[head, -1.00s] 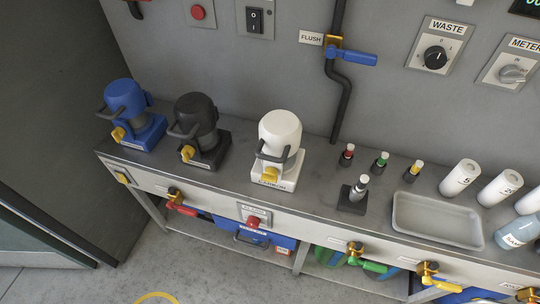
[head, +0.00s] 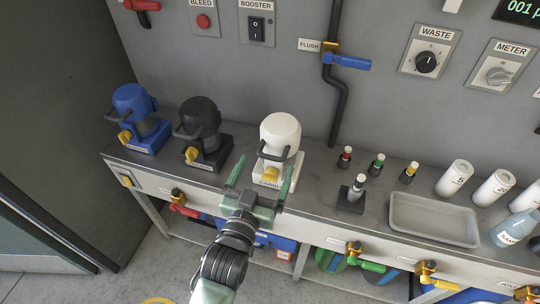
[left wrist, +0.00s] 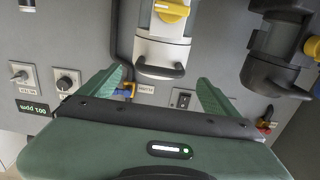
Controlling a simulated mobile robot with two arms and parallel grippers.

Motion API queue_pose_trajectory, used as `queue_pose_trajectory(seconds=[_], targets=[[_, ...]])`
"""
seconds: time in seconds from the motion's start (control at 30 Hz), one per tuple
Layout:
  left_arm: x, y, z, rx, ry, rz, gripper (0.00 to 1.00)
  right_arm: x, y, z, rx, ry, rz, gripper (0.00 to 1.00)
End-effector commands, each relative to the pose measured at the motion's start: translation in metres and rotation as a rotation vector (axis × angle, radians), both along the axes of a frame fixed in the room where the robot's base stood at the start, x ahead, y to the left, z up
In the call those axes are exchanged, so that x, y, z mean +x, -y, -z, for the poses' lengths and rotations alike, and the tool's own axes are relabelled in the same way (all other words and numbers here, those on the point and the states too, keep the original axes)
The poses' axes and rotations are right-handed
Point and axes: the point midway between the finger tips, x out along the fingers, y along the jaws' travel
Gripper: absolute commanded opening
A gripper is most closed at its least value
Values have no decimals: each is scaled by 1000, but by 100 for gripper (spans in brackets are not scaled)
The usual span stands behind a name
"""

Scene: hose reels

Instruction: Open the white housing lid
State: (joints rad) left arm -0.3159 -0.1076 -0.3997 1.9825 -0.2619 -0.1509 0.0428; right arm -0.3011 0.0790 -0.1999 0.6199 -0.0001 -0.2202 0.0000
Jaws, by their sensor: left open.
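The white housing (head: 279,140) stands on the counter, its rounded white lid down on the body. A dark bar handle (head: 273,153) crosses its front, and a yellow knob sits low on the front. My left gripper (head: 264,172) is open and empty, just in front of the white housing, with one green finger toward each side of its base. In the left wrist view the white housing (left wrist: 162,50) appears upside down beyond the open fingers (left wrist: 158,84), with the handle and yellow knob (left wrist: 171,11) visible. I cannot tell whether the fingers touch it. My right gripper is out of view.
A black housing (head: 201,121) and a blue housing (head: 132,101) stand to the left. Small capped vials, a grey tray (head: 398,233) and white bottles (head: 454,177) are to the right. Valves line the counter front. A pipe with a blue-handled valve (head: 347,62) runs up the wall.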

Motion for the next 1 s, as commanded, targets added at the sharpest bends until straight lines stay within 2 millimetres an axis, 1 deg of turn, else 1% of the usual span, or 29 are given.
queue_pose_trajectory(seconds=[0.03, 0.1, 0.2, 0.3, 0.43, 0.63, 0.67, 0.7, 0.77, 0.8, 0.87, 0.9, 0.97, 1.0], targets=[[9, 3, -2, -1, 2, 0, 92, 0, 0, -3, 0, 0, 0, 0], [20, 6, -2, 1, 1, 0, 92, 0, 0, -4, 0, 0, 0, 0], [32, 10, 0, 1, -1, 0, 92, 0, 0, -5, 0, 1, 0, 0], [39, 12, 0, 2, -2, 0, 92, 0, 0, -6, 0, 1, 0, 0], [43, 14, 0, 1, -1, 0, 92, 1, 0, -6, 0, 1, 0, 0], [43, 14, 1, 2, -2, 0, 92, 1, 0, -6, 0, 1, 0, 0], [43, 14, 1, 2, -2, 0, 84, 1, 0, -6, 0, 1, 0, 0], [43, 14, 1, 1, -2, 0, 72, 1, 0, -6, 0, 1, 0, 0], [43, 14, 1, 1, -2, 0, 56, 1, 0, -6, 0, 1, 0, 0], [43, 14, 1, 1, -2, 0, 45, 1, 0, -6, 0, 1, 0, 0], [43, 14, 1, 1, -2, 0, 28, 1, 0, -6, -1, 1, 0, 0], [43, 14, 1, 1, -2, 0, 17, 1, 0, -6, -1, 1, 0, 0], [43, 14, 1, 1, -2, 0, 0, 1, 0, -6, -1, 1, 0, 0], [43, 14, 1, 1, -2, 0, 0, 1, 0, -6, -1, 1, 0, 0]])
